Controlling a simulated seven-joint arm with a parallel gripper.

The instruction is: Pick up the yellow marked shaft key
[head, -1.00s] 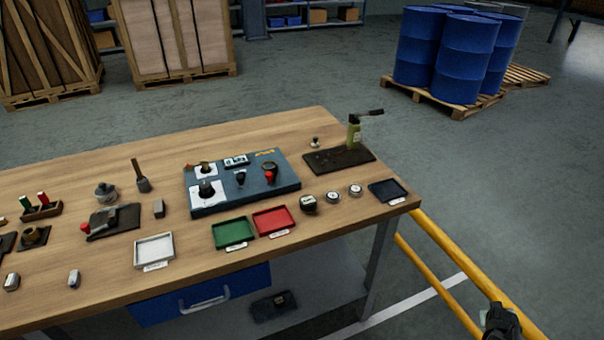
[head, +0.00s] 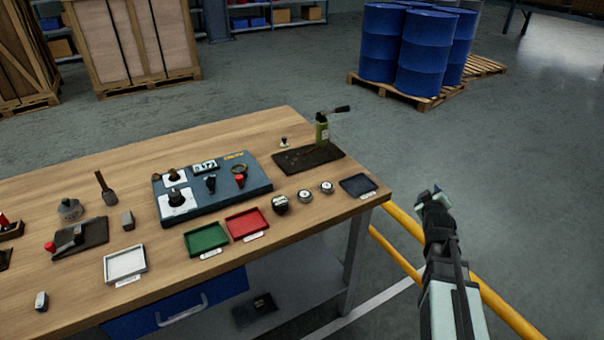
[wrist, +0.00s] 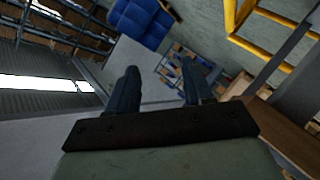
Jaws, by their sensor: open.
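I cannot make out a yellow marked shaft key for certain in any view. Small grey blocks lie on the wooden workbench (head: 75,287): one (head: 128,220) behind the white tray (head: 125,263), another (head: 41,300) near the front left. They are too small to show any marking. My gripper (head: 430,192) is raised to the right of the bench, beyond its right edge, apart from everything on it. In the wrist view the two fingers (wrist: 160,68) stand apart with nothing between them.
A blue control panel (head: 245,191) stands mid-bench. Green (head: 205,238), red (head: 247,224) and dark (head: 358,187) trays lie along the front. A dark mat (head: 300,160) with a green hand-levered device (head: 322,130) is behind. A yellow rail (head: 398,252) runs beside the bench; blue drums (head: 425,50) stand beyond.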

